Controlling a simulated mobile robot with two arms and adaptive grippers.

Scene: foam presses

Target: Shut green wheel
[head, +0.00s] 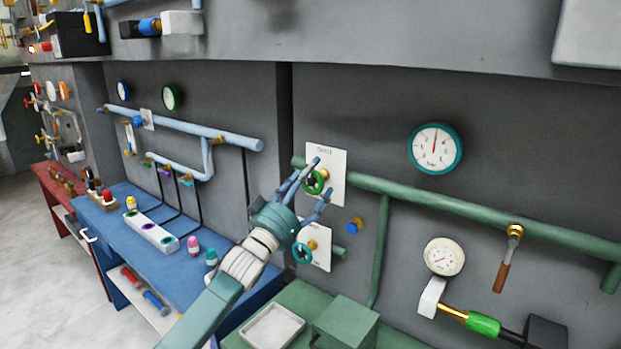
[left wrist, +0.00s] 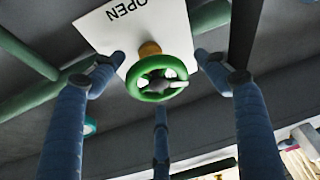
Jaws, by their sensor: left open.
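The green wheel (head: 315,182) sits on a brass stem in front of a white plate (head: 332,160) on the grey wall, on the green pipe. In the left wrist view the green wheel (left wrist: 157,78) is at the upper middle, and its plate (left wrist: 135,32) reads OPEN. My left gripper (head: 308,190) is open at the wheel, its blue fingers spread around it. In the left wrist view the fingers of my left gripper (left wrist: 158,90) stand on both sides and below, with gaps visible between them and the rim. My right gripper is not in view.
A teal wheel (head: 302,252) on another white plate (head: 318,238) is just below. A blue knob (head: 355,224) is to the right. The green pipe (head: 450,207) runs right below a teal-rimmed gauge (head: 435,148). A green box (head: 346,322) and white tray (head: 272,328) stand below.

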